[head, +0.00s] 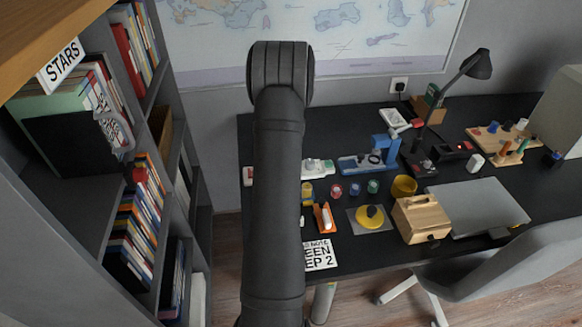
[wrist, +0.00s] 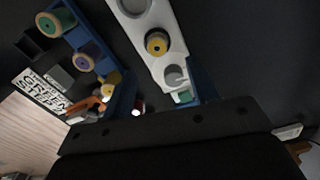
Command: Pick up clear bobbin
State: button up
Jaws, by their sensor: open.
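In the wrist view a white holder (wrist: 149,32) carries a yellow-rimmed bobbin (wrist: 157,43). A pale grey round piece (wrist: 175,76) sits near its lower end, and a greyish ring shows at the top edge; I cannot tell for sure whether either is the clear bobbin. In the head view a white item (head: 317,168) lies just right of my arm, too small to make out a bobbin. My gripper (wrist: 175,137) is a dark shape across the bottom of the wrist view, open, with nothing seen held. In the head view my arm hides it.
Red (head: 336,190), blue (head: 354,189) and green (head: 373,187) spools stand on the black desk. A blue device (head: 371,160) is behind them. A bookshelf stands left.

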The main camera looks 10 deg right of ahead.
jog(key=f, duration=0.7)
jog(key=shift+s+a+f, duration=0.1)
jog(key=shift+s+f, duration=0.1)
jog(key=shift+f, duration=0.05)
jog(key=c, duration=1)
